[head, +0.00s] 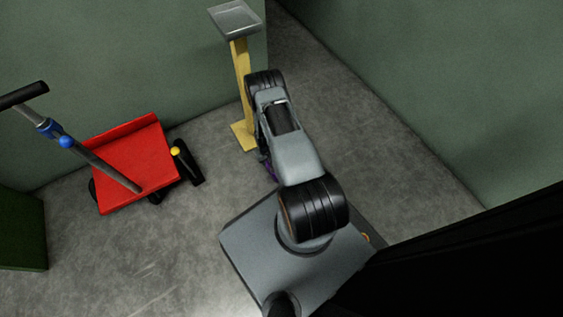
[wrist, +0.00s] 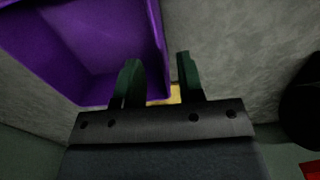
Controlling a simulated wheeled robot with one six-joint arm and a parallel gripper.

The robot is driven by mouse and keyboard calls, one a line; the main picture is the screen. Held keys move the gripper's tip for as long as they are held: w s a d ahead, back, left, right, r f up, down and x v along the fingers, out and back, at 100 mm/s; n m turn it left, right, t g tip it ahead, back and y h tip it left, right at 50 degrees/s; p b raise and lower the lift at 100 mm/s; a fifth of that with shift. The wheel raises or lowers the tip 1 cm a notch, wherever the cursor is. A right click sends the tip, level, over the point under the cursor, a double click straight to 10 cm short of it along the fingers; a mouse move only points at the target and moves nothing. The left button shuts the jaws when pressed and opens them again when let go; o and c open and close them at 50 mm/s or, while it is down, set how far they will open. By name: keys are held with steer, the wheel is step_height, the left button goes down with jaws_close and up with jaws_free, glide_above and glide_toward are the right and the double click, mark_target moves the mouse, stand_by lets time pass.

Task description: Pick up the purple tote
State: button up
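The purple tote (wrist: 92,45) fills the upper left of the wrist view, with its open inside showing. In the head view only a thin purple sliver of it (head: 269,172) shows beside my arm, which hides the rest. My gripper (wrist: 158,75) is open, with two dark green fingers. In the wrist view the tote's right wall lies between the fingers, with the left finger over the tote's inside and the right finger outside it. There is a gap on each side of the wall. My gripper is hidden in the head view.
A yellow stand with a grey tray top (head: 235,20) rises just behind my arm. A red cart (head: 132,162) with a grey handle stands at left. A dark green box (head: 22,230) is at the left edge. Green walls close the back and right; grey floor is clear between.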

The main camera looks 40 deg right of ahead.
mark_target(267, 163)
step_height(267, 163, down, 4)
steer(key=shift+w+f+b, duration=0.1)
steer(key=shift+f+b, duration=0.1)
steer(key=shift+b, duration=0.95)
steer(key=shift+c, duration=0.4)
jaws_close()
steer(key=shift+r, duration=0.1)
